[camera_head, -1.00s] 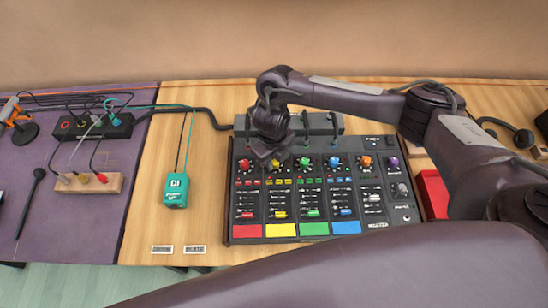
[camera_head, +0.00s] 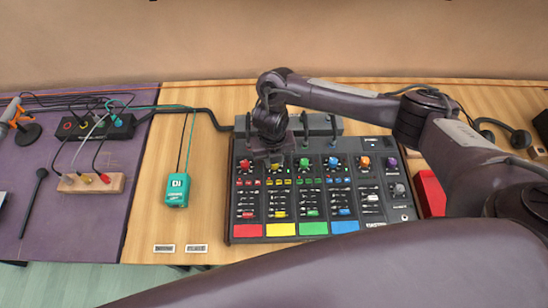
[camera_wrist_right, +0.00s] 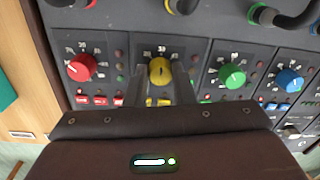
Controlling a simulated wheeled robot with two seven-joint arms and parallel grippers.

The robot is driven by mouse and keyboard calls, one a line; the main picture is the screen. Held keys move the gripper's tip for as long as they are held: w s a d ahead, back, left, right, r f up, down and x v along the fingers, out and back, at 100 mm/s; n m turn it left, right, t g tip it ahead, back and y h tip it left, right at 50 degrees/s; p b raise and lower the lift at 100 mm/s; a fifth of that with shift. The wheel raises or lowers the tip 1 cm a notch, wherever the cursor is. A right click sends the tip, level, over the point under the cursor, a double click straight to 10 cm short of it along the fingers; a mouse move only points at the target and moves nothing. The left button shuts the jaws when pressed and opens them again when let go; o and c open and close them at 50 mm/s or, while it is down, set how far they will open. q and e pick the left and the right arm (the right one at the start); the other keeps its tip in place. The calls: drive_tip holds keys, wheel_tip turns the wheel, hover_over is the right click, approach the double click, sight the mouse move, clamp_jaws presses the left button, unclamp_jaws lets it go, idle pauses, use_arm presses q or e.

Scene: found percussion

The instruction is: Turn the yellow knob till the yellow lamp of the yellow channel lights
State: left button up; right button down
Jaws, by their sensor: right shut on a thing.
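The yellow knob (camera_wrist_right: 160,70) is on the mixer (camera_head: 241,190), in the second channel from the left. My right gripper (camera_wrist_right: 163,82) is shut on it, one finger on each side, in the wrist view. In the head view the right gripper (camera_head: 275,160) comes down over the knob, which shows only partly below it. Small lamps sit to the right of the knob in the wrist view, partly behind a finger. I cannot make out a lit yellow lamp there. My left gripper is not in view.
The red knob (camera_wrist_right: 81,68) and green knob (camera_wrist_right: 231,76) stand close on either side. Cable plugs rise along the mixer's back edge. A teal box (camera_head: 177,190) lies on the table to the left, with bare wood between it and the mixer.

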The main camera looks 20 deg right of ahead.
idle(0.3)
drive_tip(key=c, duration=1.2)
unclamp_jaws()
drive_tip(key=shift+c, duration=0.2)
drive_tip(key=shift+r, duration=0.1)
wheel_tip(320, 180, up, 6)
drive_tip(key=shift+w+a+r+p, duration=0.1)
drive_tip(key=shift+p, duration=0.7)
drive_tip(key=shift+r, duration=0.75)
